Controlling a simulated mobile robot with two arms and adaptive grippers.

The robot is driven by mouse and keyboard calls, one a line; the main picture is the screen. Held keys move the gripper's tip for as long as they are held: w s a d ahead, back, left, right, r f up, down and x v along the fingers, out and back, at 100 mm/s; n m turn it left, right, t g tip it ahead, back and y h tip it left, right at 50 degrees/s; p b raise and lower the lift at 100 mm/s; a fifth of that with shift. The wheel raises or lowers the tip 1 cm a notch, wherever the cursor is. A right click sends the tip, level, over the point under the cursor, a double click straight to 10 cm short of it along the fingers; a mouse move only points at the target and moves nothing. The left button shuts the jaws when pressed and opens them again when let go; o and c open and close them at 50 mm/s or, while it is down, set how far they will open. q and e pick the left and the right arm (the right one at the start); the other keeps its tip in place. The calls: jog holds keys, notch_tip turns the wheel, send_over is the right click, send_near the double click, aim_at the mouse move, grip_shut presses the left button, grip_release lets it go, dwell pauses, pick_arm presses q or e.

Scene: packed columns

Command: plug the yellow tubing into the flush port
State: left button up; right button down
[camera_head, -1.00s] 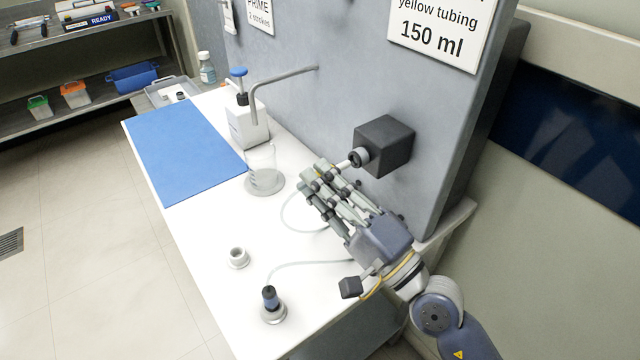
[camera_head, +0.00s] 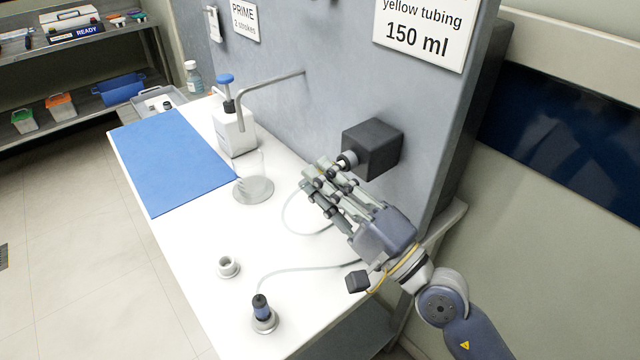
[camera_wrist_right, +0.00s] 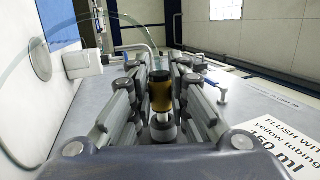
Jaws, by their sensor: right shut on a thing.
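My right gripper (camera_head: 322,178) is shut on the yellow tubing's end piece, a yellow-brown connector (camera_wrist_right: 161,92) seen between the fingers in the right wrist view. A pale ring shows just below it there. In the head view the fingers mostly hide the connector. A clear tube (camera_head: 287,215) loops from the gripper down over the bench. The flush port appears to be the dark box (camera_head: 372,148) with a short round nozzle (camera_head: 347,160) on the grey panel. The fingertips are right beside the nozzle; whether connector and nozzle touch I cannot tell. My left gripper is not in view.
A blue-banded connector (camera_head: 262,312) stands in a holder at the bench front; an empty ring holder (camera_head: 228,267) is nearby. A clear beaker (camera_head: 253,188) stands below the bent spout (camera_head: 270,85), near a white pump bottle (camera_head: 234,130). A blue mat (camera_head: 172,160) lies left.

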jog(key=shift+w+d, duration=0.15)
jog(key=shift+d, duration=0.05)
jog(key=c, duration=1.4)
grip_release()
jog(key=shift+c, duration=0.2)
jog(key=shift+d, duration=0.1)
jog(key=v, duration=1.2)
